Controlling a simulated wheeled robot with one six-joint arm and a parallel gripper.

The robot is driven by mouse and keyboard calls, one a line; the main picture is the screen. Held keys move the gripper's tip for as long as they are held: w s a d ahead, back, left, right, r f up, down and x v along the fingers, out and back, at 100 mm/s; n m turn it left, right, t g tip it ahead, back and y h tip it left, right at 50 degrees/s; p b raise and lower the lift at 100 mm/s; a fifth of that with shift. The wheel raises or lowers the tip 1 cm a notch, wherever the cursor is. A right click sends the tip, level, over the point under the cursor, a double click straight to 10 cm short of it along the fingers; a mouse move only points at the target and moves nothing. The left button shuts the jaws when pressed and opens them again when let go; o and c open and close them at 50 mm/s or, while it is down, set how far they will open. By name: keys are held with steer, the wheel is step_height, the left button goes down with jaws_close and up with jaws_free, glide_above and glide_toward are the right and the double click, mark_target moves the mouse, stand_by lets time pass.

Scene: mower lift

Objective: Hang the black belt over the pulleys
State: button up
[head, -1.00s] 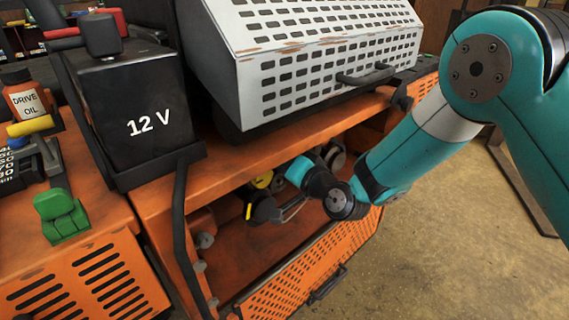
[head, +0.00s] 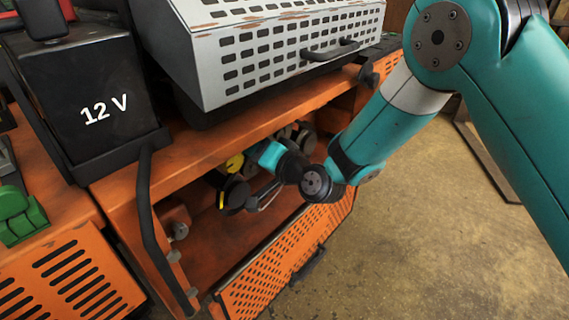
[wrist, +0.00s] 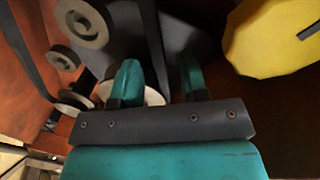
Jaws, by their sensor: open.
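In the wrist view my gripper (wrist: 160,72) is open, its two teal fingers apart. A narrow black strip (wrist: 152,40), which looks like part of the belt, runs between the fingers; I cannot tell whether either finger touches it. Another dark strip (wrist: 28,50) runs down the left side. A grey pulley (wrist: 80,22) and a smaller one (wrist: 63,58) are at upper left. A pale disc (wrist: 155,95) is partly hidden behind the fingers. In the head view my gripper (head: 266,153) is inside the orange bay, its fingertips hidden. Dark round parts (head: 302,135) show behind it.
A yellow disc (wrist: 275,38) is close at right in the wrist view. The orange mower body (head: 225,145) frames the bay, below a grey perforated cover (head: 270,50). The perforated door (head: 285,260) hangs open. A 12 V battery (head: 100,105) stands at left. Floor at right is clear.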

steer(key=b+v, duration=0.9)
steer(key=v, duration=0.7)
steer(key=shift+d+b, duration=0.2)
steer(key=shift+b, duration=0.1)
steer(key=shift+s, duration=0.1)
